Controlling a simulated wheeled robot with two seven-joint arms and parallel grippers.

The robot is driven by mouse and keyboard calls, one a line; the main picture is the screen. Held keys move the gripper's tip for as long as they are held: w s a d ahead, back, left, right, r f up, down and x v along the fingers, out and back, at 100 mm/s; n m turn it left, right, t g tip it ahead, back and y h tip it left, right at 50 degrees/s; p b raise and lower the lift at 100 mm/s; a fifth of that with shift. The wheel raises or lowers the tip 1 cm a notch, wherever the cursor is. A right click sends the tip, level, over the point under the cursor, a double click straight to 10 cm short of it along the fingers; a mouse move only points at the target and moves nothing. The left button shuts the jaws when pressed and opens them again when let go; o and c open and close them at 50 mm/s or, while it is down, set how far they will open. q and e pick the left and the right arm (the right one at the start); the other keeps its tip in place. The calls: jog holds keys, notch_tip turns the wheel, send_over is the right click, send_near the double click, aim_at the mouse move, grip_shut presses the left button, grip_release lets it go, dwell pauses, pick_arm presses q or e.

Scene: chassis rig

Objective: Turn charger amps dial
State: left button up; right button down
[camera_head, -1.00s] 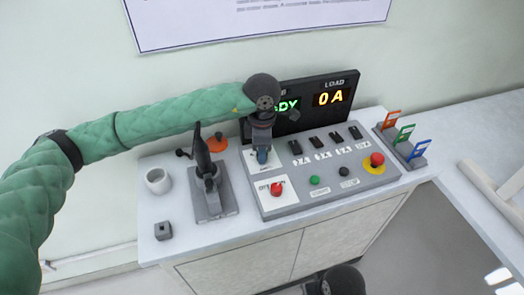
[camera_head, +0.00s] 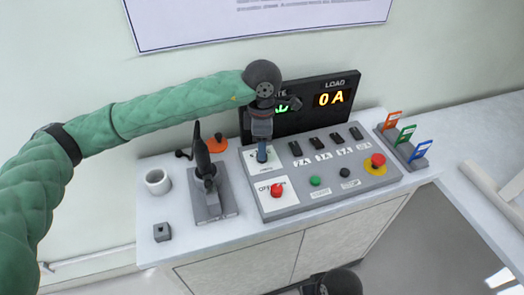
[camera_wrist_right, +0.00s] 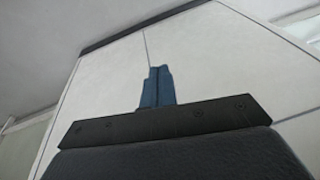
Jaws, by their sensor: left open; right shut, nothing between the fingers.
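The grey control panel (camera_head: 300,206) slopes on the white cabinet. At its upper left is a white plate (camera_head: 274,168). My left gripper (camera_head: 262,153) points down over this plate with blue fingers; it is open, though the finger gap is hard to see. The fingers cover the middle of the plate, so any dial there is hidden and I cannot tell whether they touch it. A display (camera_head: 334,98) behind reads "LOAD 0 A" in amber; my left wrist covers most of its green word. My right gripper (camera_wrist_right: 155,87) is shut and empty in front of the cabinet doors.
The panel carries a red knob (camera_head: 277,190), a green button (camera_head: 315,181), several black switches and a red emergency button (camera_head: 377,160). A black lever (camera_head: 203,165) on a grey base, a white cup (camera_head: 158,181) and coloured tags (camera_head: 405,135) stand beside it.

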pick_arm(q)
notch_tip(320, 180, up, 4)
jog(key=shift+w+f+b, duration=0.1)
jog(key=shift+f+b, duration=0.1)
jog(key=shift+b, duration=0.2)
jog(key=shift+r, duration=0.55)
pick_arm(e)
jog(key=shift+w+a+f+t, duration=0.15)
jog(key=shift+a+f, duration=0.3)
jog(key=shift+f, duration=0.05)
jog(key=shift+w+a+f+t, duration=0.15)
jog(key=shift+a+f, duration=0.25)
jog(key=shift+f, duration=0.1)
